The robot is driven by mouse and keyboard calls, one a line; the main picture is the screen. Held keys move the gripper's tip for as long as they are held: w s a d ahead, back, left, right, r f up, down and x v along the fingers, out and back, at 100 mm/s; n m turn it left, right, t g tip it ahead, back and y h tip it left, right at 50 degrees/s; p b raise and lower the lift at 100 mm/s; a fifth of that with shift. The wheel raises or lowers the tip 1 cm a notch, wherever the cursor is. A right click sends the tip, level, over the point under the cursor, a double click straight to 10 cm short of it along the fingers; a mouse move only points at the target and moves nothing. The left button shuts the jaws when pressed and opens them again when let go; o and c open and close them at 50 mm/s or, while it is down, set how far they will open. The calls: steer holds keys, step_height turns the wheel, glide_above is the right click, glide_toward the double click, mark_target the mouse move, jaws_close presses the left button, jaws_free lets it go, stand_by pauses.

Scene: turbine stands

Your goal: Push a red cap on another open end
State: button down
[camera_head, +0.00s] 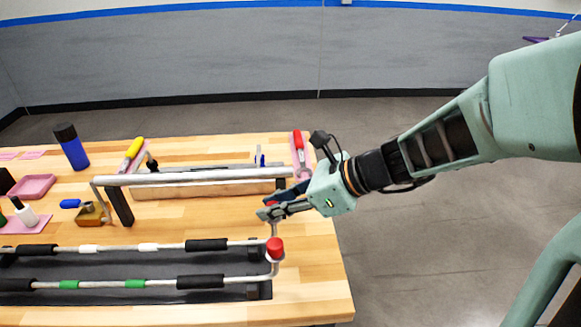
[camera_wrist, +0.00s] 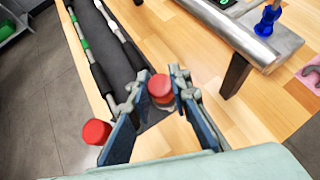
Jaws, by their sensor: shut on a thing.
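One red cap (camera_head: 275,248) sits on the upturned end of the front tube (camera_head: 220,281); it also shows in the wrist view (camera_wrist: 96,132), outside the left finger. The rear tube (camera_head: 228,243) also bends up at its right end, just under my gripper (camera_head: 266,207). In the wrist view my gripper (camera_wrist: 155,98) is shut on a second red cap (camera_wrist: 160,86), held between the fingertips.
A thick metal pipe (camera_head: 195,178) on dark supports lies behind the tubes. The table's right front corner is bare.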

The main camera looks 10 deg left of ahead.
steer(key=shift+s+d+f, duration=0.1)
steer(key=shift+s+f, duration=0.15)
steer(key=shift+f, duration=0.3)
steer(key=c, duration=1.7)
jaws_free()
steer(key=shift+w+f, duration=0.1)
steer(key=shift+w, duration=0.1)
steer(key=shift+o, duration=0.8)
steer(key=shift+r, duration=0.2)
steer(key=shift+r, duration=0.15)
steer(key=p+v, duration=0.4)
steer(key=v, duration=0.2)
steer(key=shift+d+r+p, duration=0.25)
steer(key=shift+d+p, duration=0.05)
